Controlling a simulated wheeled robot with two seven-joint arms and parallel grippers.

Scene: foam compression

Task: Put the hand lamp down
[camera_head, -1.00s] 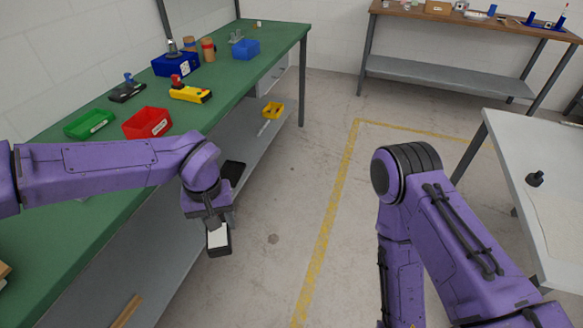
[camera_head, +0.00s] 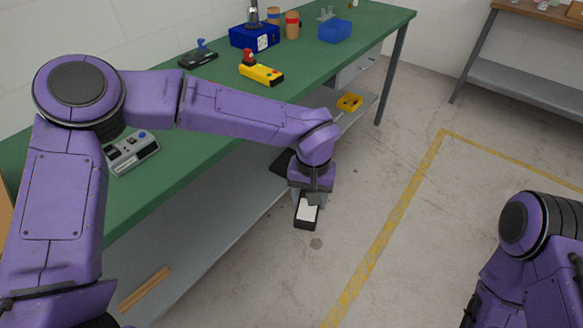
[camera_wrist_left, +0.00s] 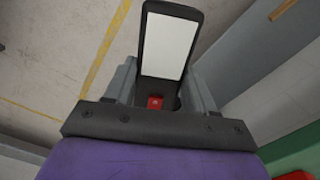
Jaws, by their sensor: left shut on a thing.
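The hand lamp (camera_head: 307,212) is a black, flat body with a white panel. My left gripper (camera_head: 311,195) is shut on it and holds it in the air in front of the green workbench, above the concrete floor. In the left wrist view the lamp (camera_wrist_left: 169,45) points away between the two fingers of the gripper (camera_wrist_left: 158,95), with a small red part near its base. My right gripper is out of view; only part of my right arm shows at the lower right.
The green workbench (camera_head: 350,55) carries a yellow box with a red knob (camera_head: 261,74), a blue bin (camera_head: 335,31), a blue box (camera_head: 254,38) and a grey device (camera_head: 132,152). A yellow bin (camera_head: 349,102) and a wooden strip (camera_head: 145,289) are on its lower shelf (camera_head: 205,240). Open floor lies right.

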